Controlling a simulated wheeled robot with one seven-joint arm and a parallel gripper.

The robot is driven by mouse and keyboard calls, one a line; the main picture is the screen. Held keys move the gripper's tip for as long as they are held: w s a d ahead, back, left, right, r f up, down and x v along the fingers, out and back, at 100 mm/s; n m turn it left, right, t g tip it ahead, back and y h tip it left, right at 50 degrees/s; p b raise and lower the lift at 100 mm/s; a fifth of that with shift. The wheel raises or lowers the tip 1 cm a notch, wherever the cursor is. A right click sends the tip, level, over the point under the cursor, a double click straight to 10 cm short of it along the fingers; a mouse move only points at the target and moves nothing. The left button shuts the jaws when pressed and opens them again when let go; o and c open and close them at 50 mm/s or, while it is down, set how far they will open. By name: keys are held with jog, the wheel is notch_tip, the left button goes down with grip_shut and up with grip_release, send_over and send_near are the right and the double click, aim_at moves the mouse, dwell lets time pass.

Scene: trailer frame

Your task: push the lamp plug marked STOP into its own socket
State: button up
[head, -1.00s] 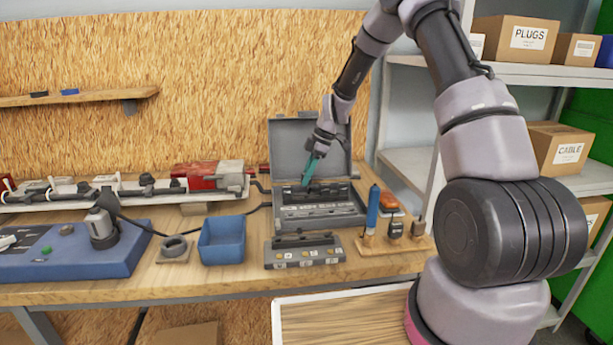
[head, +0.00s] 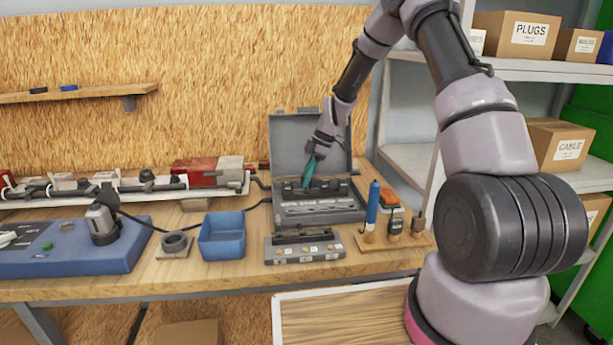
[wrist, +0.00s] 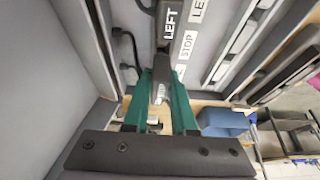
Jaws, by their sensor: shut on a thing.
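The grey tester case (head: 357,211) stands open on the bench, with its lid upright at the back. My gripper (head: 309,177) points down into the rear part of the case; its green fingers also show in the wrist view (wrist: 158,108). They are shut on a small grey plug (wrist: 158,92), which is mostly hidden between them. No mark on the held plug is readable. I cannot tell whether the plug touches a socket.
A small grey block with several pale marked spots (head: 305,254) stands in front of the case. A blue bin (head: 222,240) is to its left, and a wooden tool holder (head: 398,243) to its right. A long light bar (head: 125,190) lies at the back left.

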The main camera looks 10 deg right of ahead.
jog(key=shift+f, duration=0.15)
jog(key=shift+f, duration=0.45)
jog(key=shift+f, duration=0.5)
dwell(0.6)
jog(key=o, duration=1.3)
jog(key=shift+r, duration=3.5)
